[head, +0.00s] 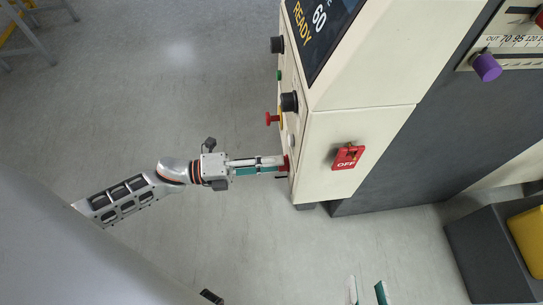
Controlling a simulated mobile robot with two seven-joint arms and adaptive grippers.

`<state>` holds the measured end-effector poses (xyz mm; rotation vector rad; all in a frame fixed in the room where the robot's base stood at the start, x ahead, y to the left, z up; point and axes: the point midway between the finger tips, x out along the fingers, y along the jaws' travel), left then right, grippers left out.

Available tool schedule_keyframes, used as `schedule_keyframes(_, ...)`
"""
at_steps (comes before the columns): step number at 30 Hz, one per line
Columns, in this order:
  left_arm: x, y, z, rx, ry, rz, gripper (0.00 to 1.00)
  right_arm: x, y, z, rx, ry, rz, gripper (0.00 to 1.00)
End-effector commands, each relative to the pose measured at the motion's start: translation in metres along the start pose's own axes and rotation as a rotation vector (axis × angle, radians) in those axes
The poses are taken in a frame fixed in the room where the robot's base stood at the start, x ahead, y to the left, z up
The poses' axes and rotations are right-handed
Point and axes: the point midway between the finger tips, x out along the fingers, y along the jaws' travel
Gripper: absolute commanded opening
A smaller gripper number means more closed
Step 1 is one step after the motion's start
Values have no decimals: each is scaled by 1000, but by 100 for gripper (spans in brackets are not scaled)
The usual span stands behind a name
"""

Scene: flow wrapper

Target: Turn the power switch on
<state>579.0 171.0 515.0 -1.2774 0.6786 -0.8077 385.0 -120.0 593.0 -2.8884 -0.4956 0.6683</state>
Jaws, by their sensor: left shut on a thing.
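A red switch (347,157) marked OFF sits on the cream side face of the machine, with a dark gap around its handle. My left gripper (281,164) reaches in from the left to the machine's control face. Its fingers are shut on a small red part (285,160) low on that face; the fingers hide much of it, and I cannot tell its shape. My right gripper (367,292) shows only its two fingertips at the bottom edge, apart with nothing between them.
The control face also has black knobs (289,102) and a red button (271,118). Above is a dark screen (321,30) reading READY and 60. A purple knob (487,66) is at the upper right. A dark bin (490,250) holding something yellow stands lower right.

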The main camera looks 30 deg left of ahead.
Motion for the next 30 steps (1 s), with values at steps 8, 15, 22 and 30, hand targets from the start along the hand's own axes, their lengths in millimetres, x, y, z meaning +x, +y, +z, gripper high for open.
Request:
schedule_keyframes(8, 0, 0, 0, 1, 0, 1, 43, -1, 0, 2, -6, -6, -4, 35)
schedule_keyframes(15, -2, 0, 0, -1, 0, 1, 43, -2, -1, 4, -6, -10, -6, 35)
schedule_keyframes(22, -30, 2, -1, -2, 1, 5, 43, -1, 0, 2, -5, -7, -4, 35)
schedule_keyframes(30, -85, 1, -1, -2, 0, 4, 43, -1, 0, 2, -5, -5, -3, 35)
